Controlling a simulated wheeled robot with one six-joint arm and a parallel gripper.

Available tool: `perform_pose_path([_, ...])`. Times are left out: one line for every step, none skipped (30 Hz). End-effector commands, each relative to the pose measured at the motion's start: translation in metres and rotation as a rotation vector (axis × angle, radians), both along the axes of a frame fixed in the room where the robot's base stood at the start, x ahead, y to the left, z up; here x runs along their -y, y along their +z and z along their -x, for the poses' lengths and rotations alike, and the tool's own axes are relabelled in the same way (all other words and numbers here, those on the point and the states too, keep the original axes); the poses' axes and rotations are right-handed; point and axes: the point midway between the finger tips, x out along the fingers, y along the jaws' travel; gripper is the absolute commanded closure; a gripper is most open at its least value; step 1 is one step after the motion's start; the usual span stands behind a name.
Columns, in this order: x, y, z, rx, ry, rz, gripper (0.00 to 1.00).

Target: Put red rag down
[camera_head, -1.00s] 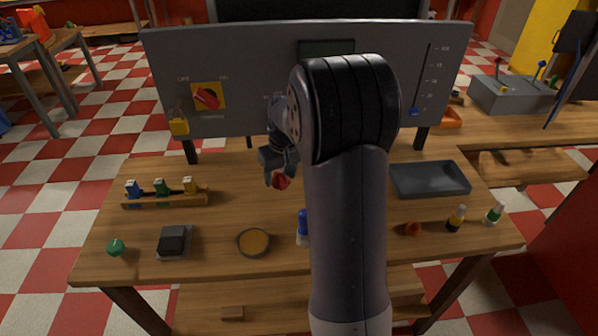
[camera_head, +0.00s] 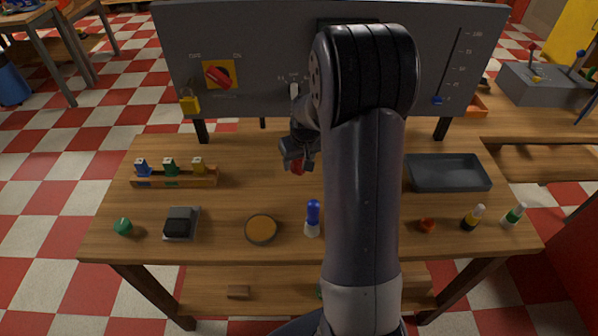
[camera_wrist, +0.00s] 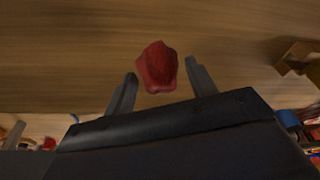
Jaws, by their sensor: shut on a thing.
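The red rag (camera_head: 298,168) is a small crumpled red cloth held in my gripper (camera_head: 296,163) over the middle of the wooden workbench. The wrist view shows the rag (camera_wrist: 158,67) between the tips of the two dark fingers of my gripper (camera_wrist: 160,82). The wood surface lies behind it. I cannot tell whether the rag touches the bench. My arm hides part of the bench to the right.
On the workbench (camera_head: 255,185) stand a wooden rack (camera_head: 175,177), a blue-capped bottle (camera_head: 312,218), a round dish (camera_head: 261,229), a black block (camera_head: 181,222) and a grey tray (camera_head: 447,173). A grey control panel (camera_head: 270,90) rises behind. Bare wood surrounds the gripper's left and front.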

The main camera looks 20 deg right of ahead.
Motion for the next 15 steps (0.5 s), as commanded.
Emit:
perform_pose_path([0.0,-0.004,0.0,-0.001,0.0,0.0,0.64])
perform_pose_path([0.0,-0.008,0.0,-0.002,-0.001,-0.001,0.64])
perform_pose_path([0.0,-0.013,0.0,-0.003,-0.001,-0.001,0.64])
perform_pose_path([0.0,-0.019,0.0,-0.004,-0.001,-0.001,0.64])
perform_pose_path([0.0,-0.025,0.001,-0.006,-0.001,-0.001,0.64])
perform_pose_path([0.0,-0.031,0.001,-0.004,-0.001,0.0,0.64])
perform_pose_path([0.0,-0.033,0.001,-0.003,-0.001,0.0,0.64])
perform_pose_path([0.0,-0.035,0.0,-0.002,0.0,0.0,0.64])
perform_pose_path([0.0,-0.038,0.0,-0.001,0.0,0.0,0.64])
perform_pose_path([0.0,-0.04,0.0,-0.001,0.0,0.0,0.64])
perform_pose_path([0.0,-0.042,0.0,-0.001,0.0,0.0,0.64])
perform_pose_path([0.0,-0.044,0.0,-0.001,0.0,0.0,0.64])
perform_pose_path([0.0,-0.045,0.0,-0.001,0.0,0.0,0.64])
perform_pose_path([0.0,-0.046,0.0,0.0,0.0,0.001,0.64])
perform_pose_path([0.0,-0.047,0.0,0.001,0.0,0.001,0.64])
